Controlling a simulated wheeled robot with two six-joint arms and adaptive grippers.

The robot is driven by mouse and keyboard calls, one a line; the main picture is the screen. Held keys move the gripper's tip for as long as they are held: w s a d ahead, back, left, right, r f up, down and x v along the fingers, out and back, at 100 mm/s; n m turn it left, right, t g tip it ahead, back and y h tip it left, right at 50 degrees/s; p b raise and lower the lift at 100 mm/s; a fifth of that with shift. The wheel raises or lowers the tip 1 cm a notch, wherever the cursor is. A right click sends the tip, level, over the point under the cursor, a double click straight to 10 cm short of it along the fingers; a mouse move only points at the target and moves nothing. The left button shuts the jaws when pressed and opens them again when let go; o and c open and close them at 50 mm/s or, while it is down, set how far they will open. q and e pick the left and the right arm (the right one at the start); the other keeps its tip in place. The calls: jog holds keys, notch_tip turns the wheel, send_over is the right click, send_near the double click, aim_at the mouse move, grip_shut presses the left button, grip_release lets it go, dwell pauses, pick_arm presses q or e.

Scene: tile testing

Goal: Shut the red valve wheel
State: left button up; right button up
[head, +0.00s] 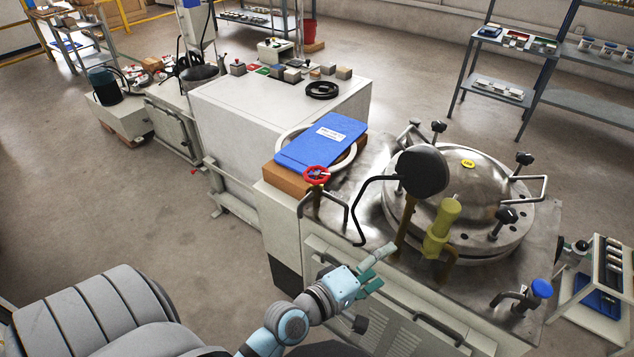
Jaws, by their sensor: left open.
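The red valve wheel (316,175) is a small handwheel on a pipe at the left front corner of the steel machine top, beside a blue clipboard or folder (322,143). My left gripper (381,268) is open and empty, in front of the machine's front edge, below and to the right of the red wheel in the picture. It is clear of the wheel. I do not see my right gripper.
A round steel vessel lid (471,195) with clamps fills the machine top. A black round gauge (422,171), a bent black pipe and a yellow-green fitting (441,222) stand between. A blue-handled valve (541,288) is at the right front corner.

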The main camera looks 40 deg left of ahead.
pick_arm(q)
jog(key=w+a+r+n+t+y, duration=0.3)
jog(key=n, duration=0.4)
jog(key=n+g+y, duration=0.4)
jog(key=n+y, duration=0.9)
jog(key=n, duration=0.9)
send_near(317, 180)
jog(key=shift+n+g, duration=0.3)
jog(key=shift+n, duration=0.2)
jog(key=x, duration=0.3)
jog(key=b+x, duration=0.1)
jog(key=x, duration=0.7)
jog(key=shift+w+f, duration=0.2)
jog(key=shift+f, duration=0.15)
jog(key=shift+w+a+r, duration=0.15)
jog(key=shift+w+a, duration=0.2)
jog(key=shift+w, duration=0.05)
jog(key=c, duration=1.2)
